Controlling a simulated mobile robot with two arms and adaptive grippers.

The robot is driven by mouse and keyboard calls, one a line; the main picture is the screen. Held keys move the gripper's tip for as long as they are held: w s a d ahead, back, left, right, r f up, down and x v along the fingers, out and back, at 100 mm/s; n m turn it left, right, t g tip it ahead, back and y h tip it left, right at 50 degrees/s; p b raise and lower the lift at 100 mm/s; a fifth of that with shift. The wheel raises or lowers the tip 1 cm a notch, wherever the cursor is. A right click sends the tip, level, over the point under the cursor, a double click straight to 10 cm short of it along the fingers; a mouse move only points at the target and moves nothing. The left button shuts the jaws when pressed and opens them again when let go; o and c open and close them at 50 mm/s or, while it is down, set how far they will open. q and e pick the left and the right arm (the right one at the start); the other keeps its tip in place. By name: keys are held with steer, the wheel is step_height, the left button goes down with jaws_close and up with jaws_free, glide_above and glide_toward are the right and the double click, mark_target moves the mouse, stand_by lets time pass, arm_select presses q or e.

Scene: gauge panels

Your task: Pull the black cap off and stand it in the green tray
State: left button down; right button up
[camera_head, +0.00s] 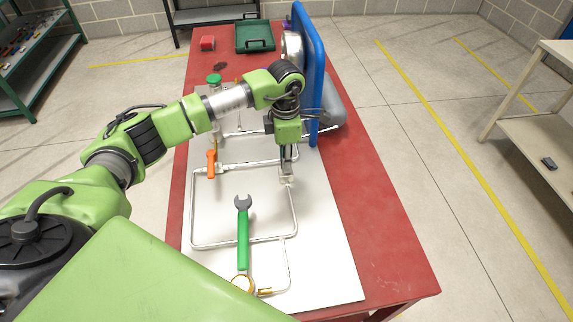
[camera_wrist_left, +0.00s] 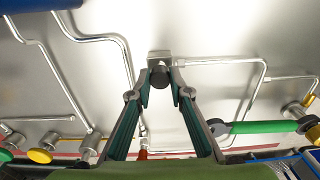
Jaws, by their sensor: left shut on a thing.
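My left gripper (camera_head: 287,168) points down at a pale metal fitting (camera_head: 287,178) on the pipework of the panel. In the left wrist view its fingertips (camera_wrist_left: 160,82) are shut on the black cap (camera_wrist_left: 159,75), which sits right against the silver fitting (camera_wrist_left: 160,56). I cannot tell any gap between cap and fitting. In the head view the cap is hidden by the fingers. The green tray (camera_head: 268,47) lies at the far end of the red table, with dark handle-like parts. My right gripper is not in view.
A green-handled wrench (camera_head: 243,240) lies on the panel (camera_head: 330,275) near a brass ring-shaped part (camera_head: 242,283). An orange valve handle (camera_head: 211,163) and a green knob (camera_head: 214,79) stand left. A tall blue frame (camera_head: 309,60) rises behind the wrist. A red item (camera_head: 207,43) lies left of the tray.

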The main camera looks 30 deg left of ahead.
arm_select(q)
steer(key=shift+r+p, duration=1.55)
steer(key=shift+r, duration=1.3)
steer(key=shift+s+f, duration=0.1)
